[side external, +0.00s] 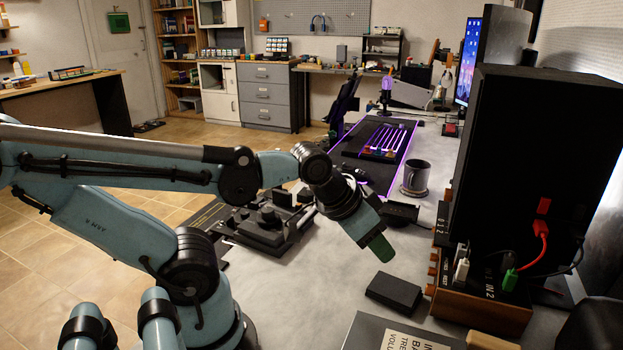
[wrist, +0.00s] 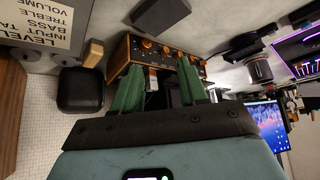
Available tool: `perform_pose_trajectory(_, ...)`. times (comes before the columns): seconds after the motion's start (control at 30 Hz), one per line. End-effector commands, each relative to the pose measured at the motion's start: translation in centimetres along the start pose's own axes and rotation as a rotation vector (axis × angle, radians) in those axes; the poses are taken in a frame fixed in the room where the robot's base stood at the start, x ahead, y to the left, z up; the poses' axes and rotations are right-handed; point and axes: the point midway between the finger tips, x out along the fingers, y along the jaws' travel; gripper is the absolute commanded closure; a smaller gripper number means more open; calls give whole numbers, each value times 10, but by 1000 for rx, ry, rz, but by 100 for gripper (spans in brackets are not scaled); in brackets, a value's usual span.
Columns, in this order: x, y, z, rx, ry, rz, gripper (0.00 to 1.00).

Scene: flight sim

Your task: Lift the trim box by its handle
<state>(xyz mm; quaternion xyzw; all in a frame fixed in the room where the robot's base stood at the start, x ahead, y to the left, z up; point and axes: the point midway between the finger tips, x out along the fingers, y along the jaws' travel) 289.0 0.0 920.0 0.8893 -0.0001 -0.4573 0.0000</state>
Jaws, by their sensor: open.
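A black box with levers and raised parts on top (side external: 268,232) sits at the desk's left edge in the side view, behind my forearm. It may be the trim box, but I cannot read a label, and it is not clear in the wrist view. My gripper (side external: 380,248) is right of it, above the grey desk, tilted down to the right. In the wrist view its two green fingers (wrist: 160,64) stand apart with nothing held between them. Beyond them is a wood-cased unit with orange knobs (wrist: 143,48), apart from the fingers as far as I can tell.
A small black box (side external: 394,292) lies on the desk below my gripper. The wood-cased unit (side external: 480,308) with cables and a tall black cabinet (side external: 530,160) stand right. A dark mug (side external: 415,180) and a purple-lit keyboard (side external: 385,140) are behind. A lettered panel (side external: 400,335) is in front.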

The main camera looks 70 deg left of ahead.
Motion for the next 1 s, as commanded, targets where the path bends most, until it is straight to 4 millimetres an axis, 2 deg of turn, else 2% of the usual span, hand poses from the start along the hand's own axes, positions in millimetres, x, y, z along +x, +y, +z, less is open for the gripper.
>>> perform_pose_trajectory(0.53,0,0,0,1,0,-1,55)
perform_pose_trajectory(0.67,-2,-11,-7,30,-21,-21,55)
perform_pose_trajectory(0.77,-4,-34,-19,100,-70,-55,55)
perform_pose_trajectory(0.87,-8,-68,-33,202,-150,-87,55)
perform_pose_trajectory(1.0,-14,-124,-46,350,-277,-94,55)
